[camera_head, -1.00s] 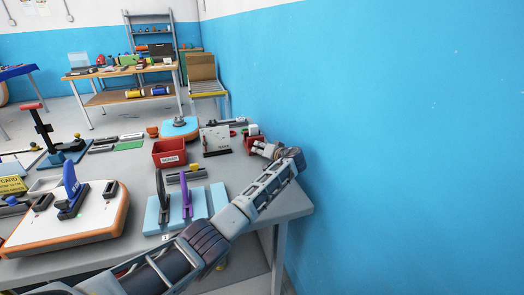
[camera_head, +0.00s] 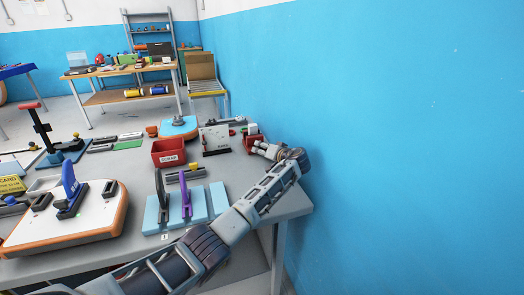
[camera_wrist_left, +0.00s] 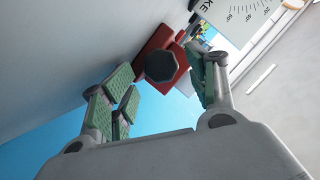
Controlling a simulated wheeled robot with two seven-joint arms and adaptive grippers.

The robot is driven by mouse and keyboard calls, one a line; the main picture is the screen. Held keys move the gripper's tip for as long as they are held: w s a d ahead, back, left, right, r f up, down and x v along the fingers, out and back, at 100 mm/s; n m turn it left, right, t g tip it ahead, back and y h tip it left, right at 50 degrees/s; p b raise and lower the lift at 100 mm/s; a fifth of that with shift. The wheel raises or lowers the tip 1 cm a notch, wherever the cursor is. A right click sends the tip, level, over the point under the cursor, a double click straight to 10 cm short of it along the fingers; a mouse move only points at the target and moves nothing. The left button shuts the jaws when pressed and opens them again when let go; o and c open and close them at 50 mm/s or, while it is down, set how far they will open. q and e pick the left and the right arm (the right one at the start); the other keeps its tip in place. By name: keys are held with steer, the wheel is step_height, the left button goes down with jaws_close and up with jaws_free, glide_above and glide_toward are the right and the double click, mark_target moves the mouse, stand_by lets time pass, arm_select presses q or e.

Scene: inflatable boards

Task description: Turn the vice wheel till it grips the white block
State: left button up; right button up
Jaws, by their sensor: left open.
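The red vice (camera_head: 249,139) stands at the far right end of the workbench, by the blue wall. In the left wrist view its dark, many-sided wheel (camera_wrist_left: 160,66) faces me, in front of the red vice body (camera_wrist_left: 157,42). A small white block (camera_head: 253,128) shows at the top of the vice in the head view; how firmly it is held cannot be told. My left gripper (camera_head: 262,149) is open beside the vice. In the left wrist view its green-padded fingers (camera_wrist_left: 163,88) are spread either side of the wheel, which appears between them. My right gripper is not in view.
A white panel with a scale (camera_head: 215,138) stands left of the vice, and a red bin (camera_head: 168,153) beyond it. Light-blue boards with upright clamps (camera_head: 217,197) lie nearer. The blue wall (camera_head: 400,130) closes off the right side.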

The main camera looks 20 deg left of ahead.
arm_select(q)
steer(key=shift+v, duration=2.85)
steer(key=shift+a+r+m+p, duration=0.1)
steer(key=shift+r+m+p, duration=0.05)
steer(key=shift+m+p, duration=0.25)
